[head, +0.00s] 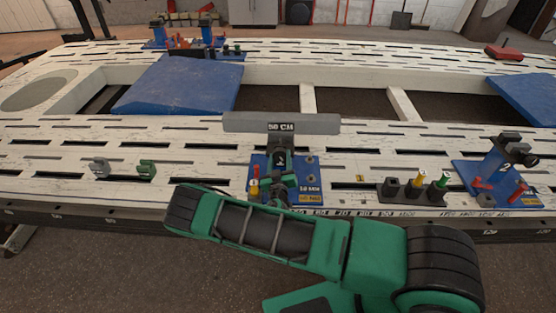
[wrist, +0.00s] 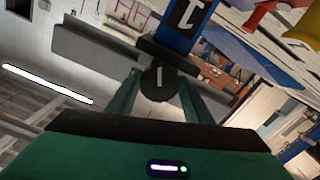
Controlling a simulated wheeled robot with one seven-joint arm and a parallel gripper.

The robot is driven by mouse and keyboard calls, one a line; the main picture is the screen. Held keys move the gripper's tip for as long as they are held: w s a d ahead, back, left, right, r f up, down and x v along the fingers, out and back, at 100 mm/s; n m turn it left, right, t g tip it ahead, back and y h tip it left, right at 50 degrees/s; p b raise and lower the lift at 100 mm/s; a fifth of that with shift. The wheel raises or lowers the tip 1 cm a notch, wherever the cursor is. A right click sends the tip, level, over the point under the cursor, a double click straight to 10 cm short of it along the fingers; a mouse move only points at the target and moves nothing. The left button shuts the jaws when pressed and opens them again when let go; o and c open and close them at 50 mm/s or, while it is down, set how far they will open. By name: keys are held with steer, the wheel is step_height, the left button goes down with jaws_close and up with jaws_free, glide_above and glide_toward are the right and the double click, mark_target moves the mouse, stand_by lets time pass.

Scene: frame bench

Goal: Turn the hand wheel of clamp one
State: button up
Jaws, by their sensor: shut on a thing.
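Clamp one stands on a blue base plate (head: 312,178) at the front middle of the bench in the head view. Its blue body (wrist: 187,17) with a white 1 shows at the top of the wrist view. The hand wheel (wrist: 158,83) is a dark round knob with a pale line across its face. My gripper (head: 283,190) reaches the front of clamp one. In the wrist view its two green fingers stand on either side of the wheel and are shut on it. My arm and gripper hide the wheel in the head view.
A grey bar (head: 281,123) lies behind clamp one. Dark blocks with yellow and green pegs (head: 417,184) stand to its right, before clamp two (head: 501,158). Small grey and green pieces (head: 147,169) stand to the left. Blue panel (head: 180,85) lies farther back.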

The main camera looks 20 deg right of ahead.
steer(key=n, duration=0.4)
steer(key=shift+a+n, duration=0.2)
steer(key=shift+n, duration=0.1)
steer(key=n, duration=0.3)
steer(key=shift+n, duration=0.3)
steer(key=n, duration=1.8)
steer(key=shift+n, duration=0.4)
steer(key=shift+s+d+f+n, duration=0.1)
steer(key=shift+f+n, duration=0.05)
steer(key=shift+n, duration=1.45)
steer(key=shift+d, duration=0.1)
